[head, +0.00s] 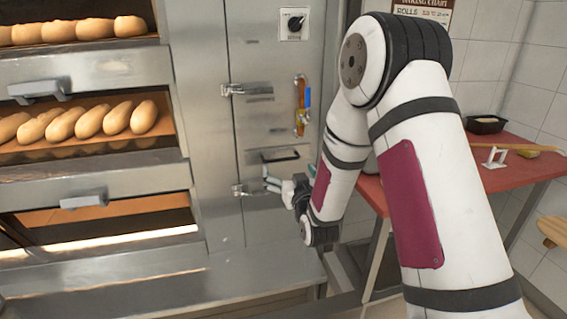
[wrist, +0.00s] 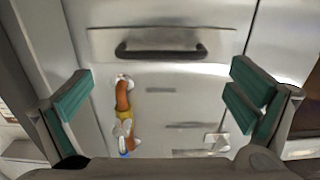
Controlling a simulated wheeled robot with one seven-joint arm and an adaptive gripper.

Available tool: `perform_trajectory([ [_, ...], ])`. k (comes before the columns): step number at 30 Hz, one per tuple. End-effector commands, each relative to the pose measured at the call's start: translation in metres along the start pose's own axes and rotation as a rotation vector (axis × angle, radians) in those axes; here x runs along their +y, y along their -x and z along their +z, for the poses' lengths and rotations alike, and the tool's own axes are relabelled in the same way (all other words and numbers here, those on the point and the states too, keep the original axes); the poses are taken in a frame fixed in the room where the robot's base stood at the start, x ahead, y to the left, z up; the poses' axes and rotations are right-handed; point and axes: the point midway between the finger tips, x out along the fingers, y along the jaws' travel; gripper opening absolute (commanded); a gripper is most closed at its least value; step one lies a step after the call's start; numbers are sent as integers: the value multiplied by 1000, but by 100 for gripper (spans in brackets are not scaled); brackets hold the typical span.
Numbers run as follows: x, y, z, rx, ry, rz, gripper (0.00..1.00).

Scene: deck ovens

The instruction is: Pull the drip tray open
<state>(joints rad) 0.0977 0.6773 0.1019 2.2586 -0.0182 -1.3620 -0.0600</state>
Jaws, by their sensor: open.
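The drip tray has a flat metal front (wrist: 215,38) with a black bar handle (wrist: 172,50), seen across the upper part of the wrist view. In the head view the dark handle (head: 281,157) sits low on the steel oven column, and the tray looks closed, flush with the panel. My gripper (head: 284,180) is just below and in front of the handle in the head view. In the wrist view its green-padded fingers (wrist: 162,92) are spread wide, with nothing between them. The handle lies beyond the fingertips, apart from them.
An orange pipe with a blue-handled valve (head: 302,108) is on the panel above the handle. Latches (head: 245,90) sit on the column's left side. Oven decks with bread (head: 88,121) stand left. A red table (head: 500,172) stands right, partly behind my arm.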

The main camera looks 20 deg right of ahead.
Motion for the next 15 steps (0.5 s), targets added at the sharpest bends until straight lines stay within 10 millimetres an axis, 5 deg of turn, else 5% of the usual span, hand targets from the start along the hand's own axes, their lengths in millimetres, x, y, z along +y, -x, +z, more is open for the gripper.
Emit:
perform_trajectory([
  [6, 0, -36, 0, 1, 0, 0, 100],
  [15, 0, -54, 0, -1, 0, 0, 100],
])
